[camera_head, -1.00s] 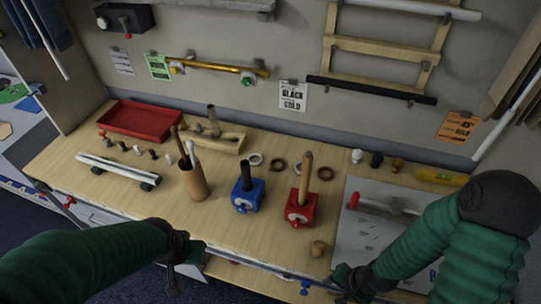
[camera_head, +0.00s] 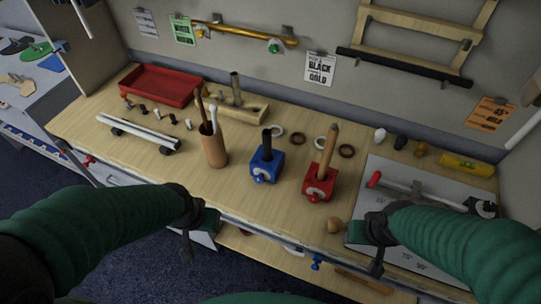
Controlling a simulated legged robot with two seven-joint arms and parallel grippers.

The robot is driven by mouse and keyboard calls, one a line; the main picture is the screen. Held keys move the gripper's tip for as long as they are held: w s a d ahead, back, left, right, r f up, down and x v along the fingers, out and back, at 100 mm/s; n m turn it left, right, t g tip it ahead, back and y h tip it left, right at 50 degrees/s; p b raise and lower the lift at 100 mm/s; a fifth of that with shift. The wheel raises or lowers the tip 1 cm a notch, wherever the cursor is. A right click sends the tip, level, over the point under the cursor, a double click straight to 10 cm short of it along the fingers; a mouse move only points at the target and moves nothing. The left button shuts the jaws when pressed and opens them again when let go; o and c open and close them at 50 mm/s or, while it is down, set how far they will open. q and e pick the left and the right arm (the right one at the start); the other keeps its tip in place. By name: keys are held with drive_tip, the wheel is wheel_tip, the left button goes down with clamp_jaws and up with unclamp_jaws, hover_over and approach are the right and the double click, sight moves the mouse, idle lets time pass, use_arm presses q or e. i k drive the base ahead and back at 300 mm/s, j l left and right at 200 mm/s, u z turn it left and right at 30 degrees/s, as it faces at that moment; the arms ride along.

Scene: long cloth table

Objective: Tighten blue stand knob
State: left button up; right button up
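The blue stand (camera_head: 266,163) is a small blue block on the wooden table, with a dark upright post in its top. Its pale knob (camera_head: 259,175) is on the front face. My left gripper (camera_head: 193,240) hangs in front of the table edge, left of and nearer than the blue stand, touching nothing that I can see. My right gripper (camera_head: 377,258) is over the table's front right, beside the grey board and right of the blue stand. Both grippers are small and dark, and their finger gaps are not clear.
A red stand (camera_head: 319,184) with a wooden stick is just right of the blue one. A wooden cup (camera_head: 214,148) with sticks stands to its left. A grey board (camera_head: 405,190) covers the right side. The red tray (camera_head: 160,86) is back left.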

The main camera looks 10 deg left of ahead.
sight(259, 179)
drive_tip(key=z, duration=0.5)
drive_tip(key=j+z, duration=0.3)
drive_tip(key=k+j+z, duration=0.1)
drive_tip(key=j+z, duration=0.2)
drive_tip(key=j, duration=0.2)
drive_tip(key=k+j+z, duration=0.1)
drive_tip(key=j+z, duration=0.15)
drive_tip(key=j, duration=0.15)
drive_tip(key=k+j+z, duration=0.15)
drive_tip(key=j+z, duration=0.15)
drive_tip(key=k+j, duration=0.2)
drive_tip(key=j, duration=0.25)
drive_tip(key=k+j+z, duration=0.1)
drive_tip(key=j, duration=0.3)
drive_tip(key=k+j, duration=0.3)
drive_tip(key=j, duration=0.15)
drive_tip(key=k+j, duration=0.2)
drive_tip(key=j, duration=0.2)
drive_tip(key=z, duration=0.05)
